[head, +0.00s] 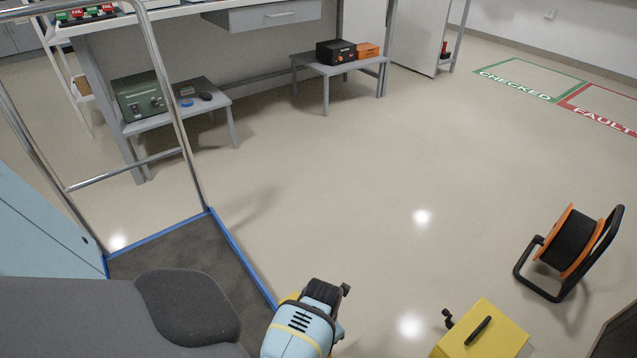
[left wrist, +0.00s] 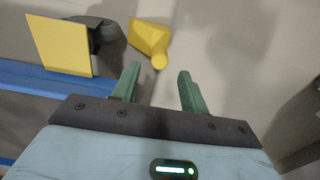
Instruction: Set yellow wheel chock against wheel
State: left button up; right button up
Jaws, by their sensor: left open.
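A yellow chock (left wrist: 149,37) with a rounded knob at its near end lies on the floor in the left wrist view. A dark wheel (left wrist: 108,38) is just left of it, partly behind a flat yellow plate (left wrist: 58,45). I cannot tell whether chock and wheel touch. My left gripper (left wrist: 159,70) has its two green fingers apart and empty. The chock's knob shows just beyond the gap between the fingertips. In the head view, my light blue wrist hides the fingers, and the wheel and chock cannot be made out. My right gripper is not seen.
A trolley deck (head: 180,250) with blue edging and a chrome rail stands at left. A yellow box (head: 482,330) with a black handle and an orange cable reel (head: 572,245) are on the floor at right. Benches line the back. The middle floor is clear.

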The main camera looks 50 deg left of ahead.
pick_arm(q)
notch_tip(320, 180, up, 4)
jog(key=shift+r+p, duration=0.1)
jog(key=shift+p, duration=0.7)
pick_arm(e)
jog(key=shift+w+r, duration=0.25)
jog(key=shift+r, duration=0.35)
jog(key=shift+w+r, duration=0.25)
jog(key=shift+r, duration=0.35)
